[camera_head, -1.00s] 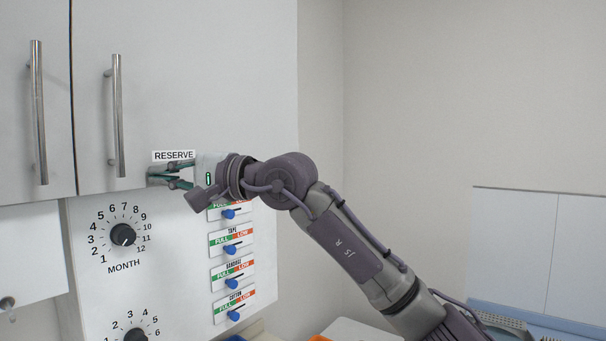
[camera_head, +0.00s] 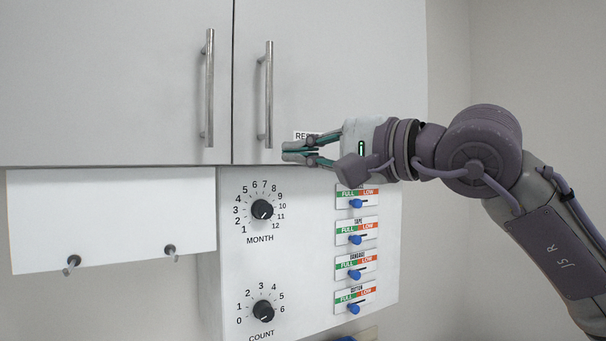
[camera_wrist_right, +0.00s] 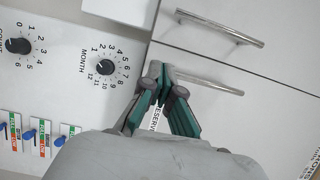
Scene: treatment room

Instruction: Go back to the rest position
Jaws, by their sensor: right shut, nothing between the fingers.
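My right gripper (camera_head: 296,152) is shut and empty in the head view. It points left in front of the cabinet's lower edge and partly covers the RESERVE label (camera_head: 304,135). In the right wrist view the gripper (camera_wrist_right: 160,72) has its green-padded fingers together at the tips, with the label (camera_wrist_right: 156,118) showing between the fingers. I cannot tell how far the tips are from the cabinet face. My left gripper is not in view.
White cabinet doors (camera_head: 330,60) with bar handles (camera_head: 268,95) are above. Below is a panel (camera_head: 300,250) with a MONTH dial (camera_head: 262,209), a COUNT dial (camera_head: 263,311) and several blue sliders (camera_head: 355,240). A white board (camera_head: 110,220) with two pegs is at the left.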

